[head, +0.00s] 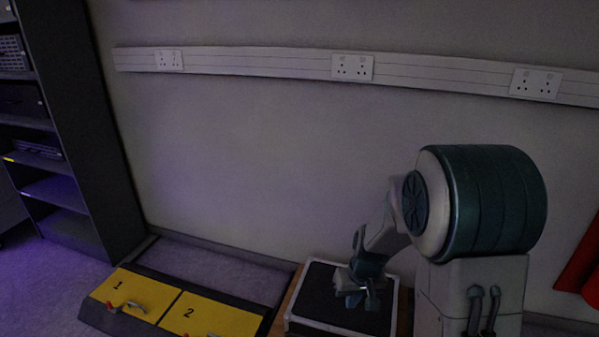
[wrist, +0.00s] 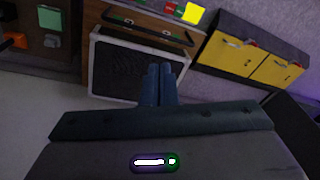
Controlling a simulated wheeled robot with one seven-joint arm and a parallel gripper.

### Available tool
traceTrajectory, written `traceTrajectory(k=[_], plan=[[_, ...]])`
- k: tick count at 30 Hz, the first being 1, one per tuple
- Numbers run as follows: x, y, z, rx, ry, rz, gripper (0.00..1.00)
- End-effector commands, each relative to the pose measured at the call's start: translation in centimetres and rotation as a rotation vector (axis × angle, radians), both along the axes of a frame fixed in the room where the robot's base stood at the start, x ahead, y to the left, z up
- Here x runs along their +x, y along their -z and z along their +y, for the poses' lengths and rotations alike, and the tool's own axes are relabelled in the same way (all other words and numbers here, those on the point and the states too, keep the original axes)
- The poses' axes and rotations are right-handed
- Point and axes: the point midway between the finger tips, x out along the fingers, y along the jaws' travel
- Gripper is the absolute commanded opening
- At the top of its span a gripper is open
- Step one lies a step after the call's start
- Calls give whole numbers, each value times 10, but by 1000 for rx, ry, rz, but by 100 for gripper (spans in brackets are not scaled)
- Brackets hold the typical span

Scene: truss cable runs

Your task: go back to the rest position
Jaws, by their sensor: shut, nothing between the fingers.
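My gripper (head: 357,298) hangs at the end of my arm in the lower right of the head view, in front of a dark tray with a pale rim (head: 290,316). In the wrist view my gripper (wrist: 159,68) shows its two blue-grey fingers side by side, closed, with nothing between them. The tray (wrist: 95,62) lies beyond the fingertips in that view. I cannot tell the exact height of the fingers above it.
The tray is on a wooden unit (wrist: 149,21). Yellow panels marked 1 (head: 117,288) and 2 (head: 205,318), with levers, lie to its left. A dark shelf rack (head: 75,130) stands far left. Sockets line a wall trunking (head: 260,62). A red object (head: 580,262) is at the right edge.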

Motion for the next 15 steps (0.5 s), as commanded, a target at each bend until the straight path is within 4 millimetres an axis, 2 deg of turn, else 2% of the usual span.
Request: traceTrajectory(k=[1, 3, 9, 15], plan=[[-8, -42, 0, 1, 5, -16, 0], [-21, -77, -1, 1, 14, -24, 0], [-64, -169, -4, -9, 43, -52, 0], [-113, -248, -9, -29, 78, -82, 0]])
